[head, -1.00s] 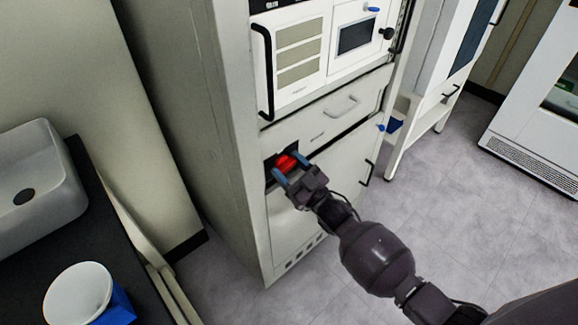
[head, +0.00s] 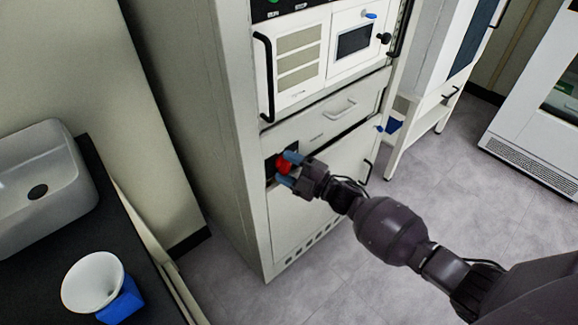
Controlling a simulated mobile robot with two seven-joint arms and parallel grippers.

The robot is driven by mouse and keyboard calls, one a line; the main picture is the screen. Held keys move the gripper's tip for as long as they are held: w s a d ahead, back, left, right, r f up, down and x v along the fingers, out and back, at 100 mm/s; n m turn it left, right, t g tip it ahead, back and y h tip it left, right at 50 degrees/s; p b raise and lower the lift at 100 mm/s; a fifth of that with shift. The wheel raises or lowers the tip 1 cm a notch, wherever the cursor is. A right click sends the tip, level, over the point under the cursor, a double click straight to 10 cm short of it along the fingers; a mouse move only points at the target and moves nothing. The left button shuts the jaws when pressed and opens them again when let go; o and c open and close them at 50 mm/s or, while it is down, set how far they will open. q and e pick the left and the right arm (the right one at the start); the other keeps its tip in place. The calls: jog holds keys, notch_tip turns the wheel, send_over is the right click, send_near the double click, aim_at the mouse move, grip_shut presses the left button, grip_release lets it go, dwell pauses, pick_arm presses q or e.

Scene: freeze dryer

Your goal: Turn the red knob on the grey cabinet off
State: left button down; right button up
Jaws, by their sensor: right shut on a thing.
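The grey cabinet (head: 230,150) stands in the middle of the head view. The red knob (head: 283,165) sits in a dark recess low on its front, below a drawer. My right gripper (head: 287,169) reaches in from the lower right. Its blue fingertips are shut on the red knob, one above and one below it. The fingers hide part of the knob, and its exact angle is hard to tell. My left gripper is not in view.
A black counter (head: 50,250) at the left carries a grey sink (head: 50,205) and a white funnel (head: 92,280) on a blue base. A white glass-front unit (head: 530,110) stands at the right. Grey floor is clear in front of the cabinet.

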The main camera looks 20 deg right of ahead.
jog(key=n+g+p, duration=0.1)
jog(key=n, duration=0.3)
jog(key=shift+h, duration=0.4)
jog(key=shift+n+g, duration=0.3)
jog(key=shift+n, duration=0.2)
jog(key=shift+f, duration=0.1)
jog(key=o, duration=0.9)
jog(key=shift+s+d+p, duration=0.3)
jog(key=shift+d, duration=0.05)
jog(key=p+v, duration=0.1)
jog(key=v, duration=0.9)
